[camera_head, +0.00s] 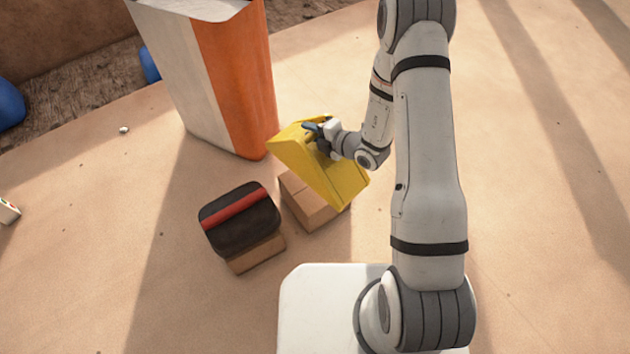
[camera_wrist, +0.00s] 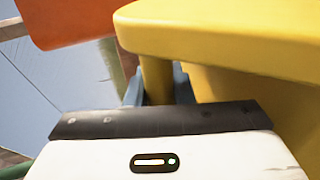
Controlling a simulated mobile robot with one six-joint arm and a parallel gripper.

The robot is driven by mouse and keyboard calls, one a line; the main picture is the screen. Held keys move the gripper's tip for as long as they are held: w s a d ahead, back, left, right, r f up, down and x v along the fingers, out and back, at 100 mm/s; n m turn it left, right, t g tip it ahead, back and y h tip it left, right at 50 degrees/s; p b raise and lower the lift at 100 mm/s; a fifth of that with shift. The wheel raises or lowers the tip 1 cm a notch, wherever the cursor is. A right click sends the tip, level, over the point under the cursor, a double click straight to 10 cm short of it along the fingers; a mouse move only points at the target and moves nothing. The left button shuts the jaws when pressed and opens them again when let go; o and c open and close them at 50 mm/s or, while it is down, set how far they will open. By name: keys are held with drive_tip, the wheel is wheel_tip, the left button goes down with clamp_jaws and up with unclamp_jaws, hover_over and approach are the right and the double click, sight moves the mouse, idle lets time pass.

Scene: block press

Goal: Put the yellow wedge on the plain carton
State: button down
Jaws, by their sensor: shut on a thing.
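The yellow wedge (camera_head: 330,174) is at the middle of the head view, at or just above the plain carton (camera_head: 306,205). I cannot tell whether the two touch. The wedge covers much of the carton's top. My gripper (camera_head: 318,134) is shut on the wedge at its upper side. In the wrist view the wedge (camera_wrist: 235,35) fills the upper right, with a narrow yellow part between my fingers (camera_wrist: 158,85).
A black block with a red stripe (camera_head: 238,218) sits on another carton (camera_head: 257,254), left of the plain carton. A tall orange and white bin (camera_head: 235,85) stands close behind. Blue objects (camera_head: 8,104) lie at the far left. The ground at the right is clear.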

drive_tip(key=w+d+m+t, duration=0.1)
drive_tip(key=w+d+f+m+h, duration=0.1)
drive_tip(key=shift+w+f+t, duration=0.1)
drive_tip(key=shift+w+t, duration=0.2)
drive_tip(key=shift+t, duration=0.1)
drive_tip(key=shift+w+d+f+b, duration=0.1)
drive_tip(key=shift+d+f+b, duration=0.05)
drive_tip(key=shift+f+b, duration=0.15)
wheel_tip(320, 180, down, 10)
drive_tip(key=b, duration=0.4)
drive_tip(key=shift+d+r+b, duration=0.1)
drive_tip(key=shift+r+b, duration=0.15)
drive_tip(key=shift+b, duration=0.1)
drive_tip(key=c, duration=1.3)
unclamp_jaws()
drive_tip(key=shift+o, duration=0.2)
